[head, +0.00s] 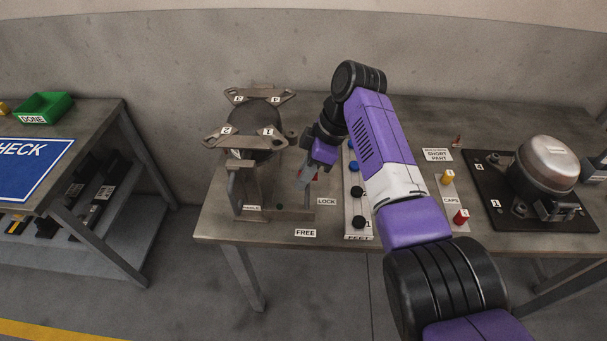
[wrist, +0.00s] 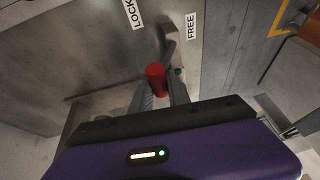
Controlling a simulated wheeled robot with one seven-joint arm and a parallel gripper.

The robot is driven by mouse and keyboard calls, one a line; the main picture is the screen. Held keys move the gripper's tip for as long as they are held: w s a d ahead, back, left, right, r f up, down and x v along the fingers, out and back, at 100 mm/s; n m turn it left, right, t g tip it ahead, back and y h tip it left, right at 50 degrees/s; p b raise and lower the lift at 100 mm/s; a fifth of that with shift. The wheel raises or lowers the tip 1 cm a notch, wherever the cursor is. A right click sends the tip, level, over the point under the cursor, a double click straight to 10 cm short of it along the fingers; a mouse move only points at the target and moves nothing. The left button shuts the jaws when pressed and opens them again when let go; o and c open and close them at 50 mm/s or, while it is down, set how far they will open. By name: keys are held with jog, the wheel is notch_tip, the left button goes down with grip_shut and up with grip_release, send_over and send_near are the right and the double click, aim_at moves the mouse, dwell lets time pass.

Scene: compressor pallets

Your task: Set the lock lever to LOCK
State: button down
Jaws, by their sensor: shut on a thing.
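The lock lever's red grip (wrist: 155,76) shows between the fingers of my gripper (wrist: 161,90) in the wrist view, and the jaws are shut on it. In the head view, my gripper (head: 305,178) is at the right side of the metal stand (head: 262,203), with only a sliver of red visible. The LOCK label (head: 327,201) lies right of the stand and the FREE label (head: 306,233) lies in front of it. Both the LOCK label (wrist: 133,13) and the FREE label (wrist: 191,26) show at the top of the wrist view. The fingers hide much of the lever; its exact setting is unclear.
A dark compressor part (head: 255,117) sits in the stand under brackets. The feet strip (head: 356,207) stands close right of my gripper. Caps (head: 461,216) and a second compressor (head: 545,165) are farther right. The table's front edge left of the FREE label is clear.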

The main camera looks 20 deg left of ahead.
jog(key=shift+w+d, duration=0.2)
jog(key=c, duration=1.3)
grip_release()
jog(key=shift+s, duration=0.1)
jog(key=shift+b+v, duration=0.55)
jog(key=shift+v, duration=3.3)
